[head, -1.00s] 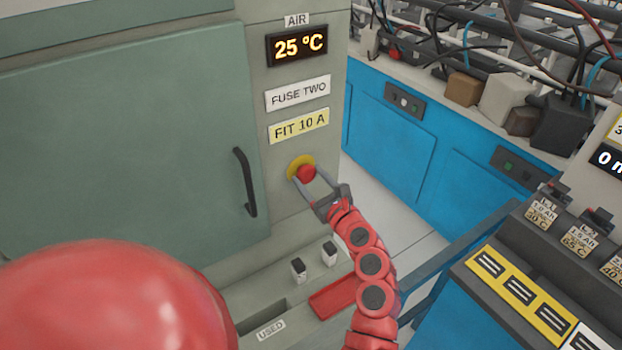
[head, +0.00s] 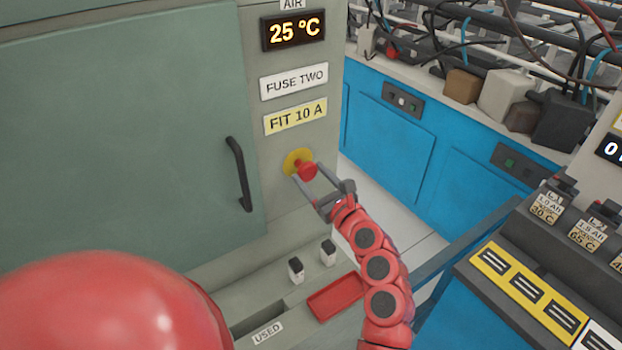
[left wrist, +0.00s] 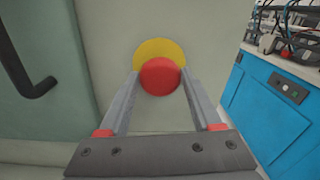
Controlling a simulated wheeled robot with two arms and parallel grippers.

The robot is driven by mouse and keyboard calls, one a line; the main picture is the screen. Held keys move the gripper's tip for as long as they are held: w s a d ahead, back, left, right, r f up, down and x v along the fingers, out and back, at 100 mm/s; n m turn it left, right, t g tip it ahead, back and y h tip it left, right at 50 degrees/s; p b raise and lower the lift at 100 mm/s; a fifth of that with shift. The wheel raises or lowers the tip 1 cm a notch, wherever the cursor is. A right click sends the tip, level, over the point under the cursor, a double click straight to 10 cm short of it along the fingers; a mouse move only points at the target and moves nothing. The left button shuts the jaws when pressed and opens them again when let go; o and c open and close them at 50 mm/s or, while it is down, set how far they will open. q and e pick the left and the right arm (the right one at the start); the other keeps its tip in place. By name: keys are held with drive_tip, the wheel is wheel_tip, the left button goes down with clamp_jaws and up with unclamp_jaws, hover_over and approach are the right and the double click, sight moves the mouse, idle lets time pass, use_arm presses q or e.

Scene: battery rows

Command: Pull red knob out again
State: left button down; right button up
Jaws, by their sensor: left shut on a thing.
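The red knob (head: 308,170) stands out from its round yellow backplate (head: 291,160) on the grey-green cabinet front, below the "FIT 10 A" label (head: 296,117). A short red stem shows between plate and knob head. My left gripper (head: 306,173) is shut on the knob, one finger on each side of it. In the left wrist view the knob (left wrist: 160,77) sits between the fingertips, with the yellow plate (left wrist: 158,47) behind it. My right gripper is not in view.
The cabinet door with its black handle (head: 239,174) is left of the knob. Below are two small fuse-like blocks (head: 296,269), a red tray (head: 336,296) and a slot marked "USED" (head: 267,332). A blue cabinet (head: 390,140) stands right; a battery rack (head: 560,260) is lower right.

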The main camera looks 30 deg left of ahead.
use_arm(q)
drive_tip(key=c, duration=0.5)
unclamp_jaws()
drive_tip(key=shift+f, duration=0.1)
drive_tip(key=o, duration=0.5)
drive_tip(key=shift+s+d, duration=0.1)
drive_tip(key=shift+d, duration=0.1)
drive_tip(key=shift+c, duration=0.2)
drive_tip(key=shift+a, duration=0.1)
drive_tip(key=b+v, duration=0.4)
drive_tip(key=v, duration=1.3)
drive_tip(key=shift+d+b, duration=0.25)
drive_tip(key=shift+b, duration=0.1)
drive_tip(key=shift+s+a, duration=0.1)
drive_tip(key=shift+s, duration=0.05)
